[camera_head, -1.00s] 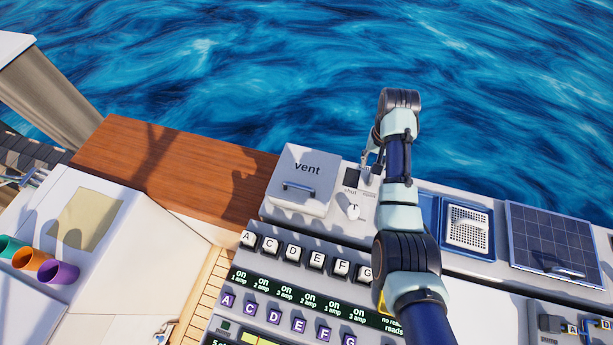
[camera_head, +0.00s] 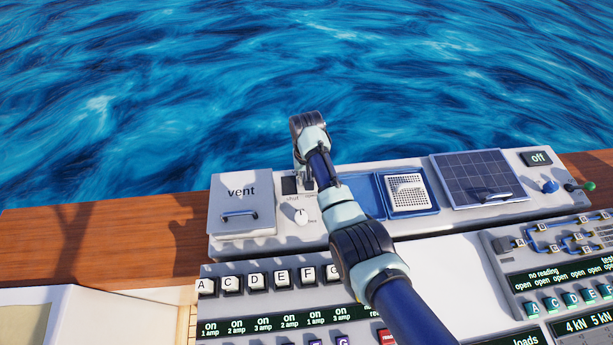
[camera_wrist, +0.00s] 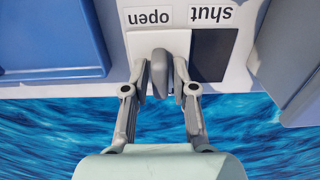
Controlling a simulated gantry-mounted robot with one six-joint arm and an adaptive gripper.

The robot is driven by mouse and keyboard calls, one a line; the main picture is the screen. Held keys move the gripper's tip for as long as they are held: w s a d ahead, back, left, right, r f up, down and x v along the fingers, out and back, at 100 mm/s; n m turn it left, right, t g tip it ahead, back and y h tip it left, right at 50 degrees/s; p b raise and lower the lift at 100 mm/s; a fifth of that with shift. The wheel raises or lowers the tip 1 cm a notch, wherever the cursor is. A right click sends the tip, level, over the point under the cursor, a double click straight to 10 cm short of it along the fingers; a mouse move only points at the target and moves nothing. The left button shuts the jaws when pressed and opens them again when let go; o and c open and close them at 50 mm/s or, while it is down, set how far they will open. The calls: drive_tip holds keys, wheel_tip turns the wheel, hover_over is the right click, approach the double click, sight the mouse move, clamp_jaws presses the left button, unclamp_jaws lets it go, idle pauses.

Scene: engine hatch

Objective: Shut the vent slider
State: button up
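The vent slider is a pale plate with a grey upright handle (camera_wrist: 162,72), in the wrist view, which is upside down. The plate (camera_wrist: 158,42) lies under the word "open". A dark square opening (camera_wrist: 213,55) shows bare under the word "shut". That dark square also shows in the head view (camera_head: 289,186), left of my gripper (camera_head: 304,181). In the wrist view my gripper (camera_wrist: 161,76) has its fingers drawn in on both sides of the handle, apparently shut on it. In the head view my wrist hides most of the slider.
A white vent box (camera_head: 242,205) with a bar handle stands left of the slider. A round white knob (camera_head: 301,216) sits in front. A blue tray with a white grille (camera_head: 408,194) and a solar panel (camera_head: 478,178) lie to the right. Open water is behind.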

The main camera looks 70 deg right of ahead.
clamp_jaws()
drive_tip(key=w+a, duration=0.1)
drive_tip(key=w, duration=0.2)
drive_tip(key=w+a, duration=0.1)
drive_tip(key=shift+w+a, duration=0.35)
drive_tip(key=shift+o, duration=0.5)
unclamp_jaws()
drive_tip(key=o, duration=0.4)
drive_tip(key=shift+w, duration=0.15)
drive_tip(key=shift+c, duration=0.2)
